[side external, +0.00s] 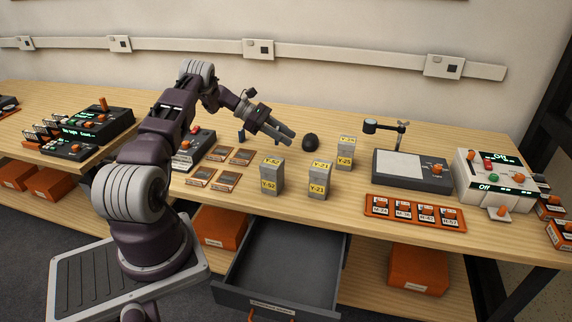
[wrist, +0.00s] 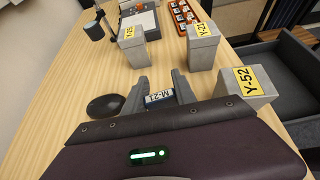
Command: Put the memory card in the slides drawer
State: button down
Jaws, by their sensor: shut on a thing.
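My gripper (side external: 287,138) is above the tabletop, behind the grey boxes. In the wrist view, my gripper (wrist: 161,82) is shut on a small memory card (wrist: 159,97) with a pale label that seems to read M-21. The card is hard to make out in the side view. A dark grey drawer (side external: 280,255) is pulled open below the table's front edge, and its visible floor looks empty. The label on its front is too small to read. Part of the drawer (wrist: 285,65) shows at the right of the wrist view. The gripper is well above and behind the drawer.
Grey boxes with yellow labels, including Y-52 (side external: 271,177) and Y-21 (side external: 319,181), stand between gripper and drawer. A black rounded object (side external: 310,142) is beside the gripper. An orange tray of labelled cards (side external: 370,210) lies right. Orange boxes (side external: 418,268) sit on the shelf below.

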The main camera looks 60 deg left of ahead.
jog(key=shift+r, duration=0.35)
jog(key=w+d+r, duration=0.1)
jog(key=d, duration=0.3)
jog(key=d+r, duration=0.2)
jog(key=d, duration=0.3)
jog(key=w+d+r, duration=0.1)
jog(key=d+r, duration=0.1)
jog(key=d, duration=0.3)
jog(key=shift+w+d+r, duration=0.1)
jog(key=shift+w, duration=0.25)
jog(key=s+d+r, duration=0.1)
jog(key=s+d, duration=0.1)
jog(key=d, duration=0.5)
jog(key=m+g+h, duration=0.3)
jog(key=m+g, duration=0.2)
jog(key=m, duration=0.1)
send_over(276, 288)
notch_tip(276, 288, down, 18)
notch_tip(276, 288, down, 10)
jog(key=shift+s+r, duration=0.1)
